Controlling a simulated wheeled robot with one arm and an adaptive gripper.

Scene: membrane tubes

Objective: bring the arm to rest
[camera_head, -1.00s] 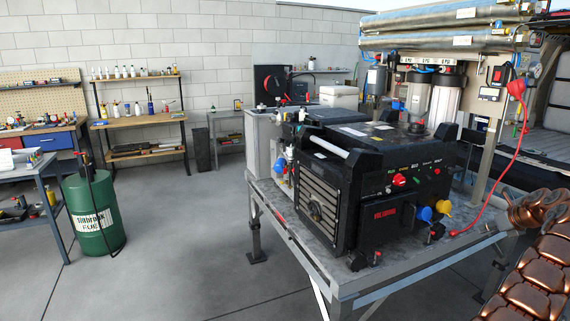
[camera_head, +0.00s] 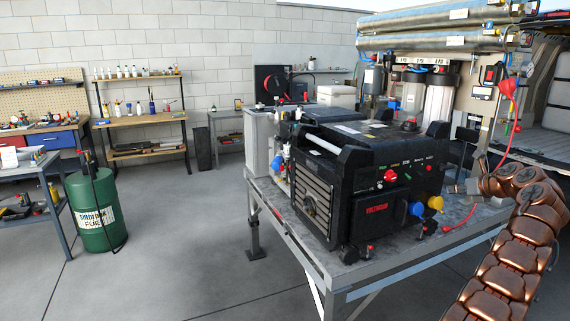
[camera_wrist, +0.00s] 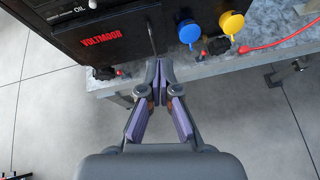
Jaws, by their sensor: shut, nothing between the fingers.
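My arm, a copper-coloured segmented link chain, rises at the lower right of the head view. My gripper (camera_wrist: 161,75) shows in the wrist view with its fingertips together and nothing between them. In that view its tips overlap the front edge of the workbench (camera_wrist: 225,64), just below the black machine marked VOLTMOOR (camera_wrist: 90,25). I cannot tell whether the tips touch the bench.
The black machine (camera_head: 372,225) stands on the metal bench (camera_head: 375,275), with blue and yellow caps on its front. A red cable (camera_head: 512,112) hangs at the right. Membrane tubes (camera_head: 440,22) lie on a rack above. A green drum (camera_head: 98,215) stands left. The floor between is clear.

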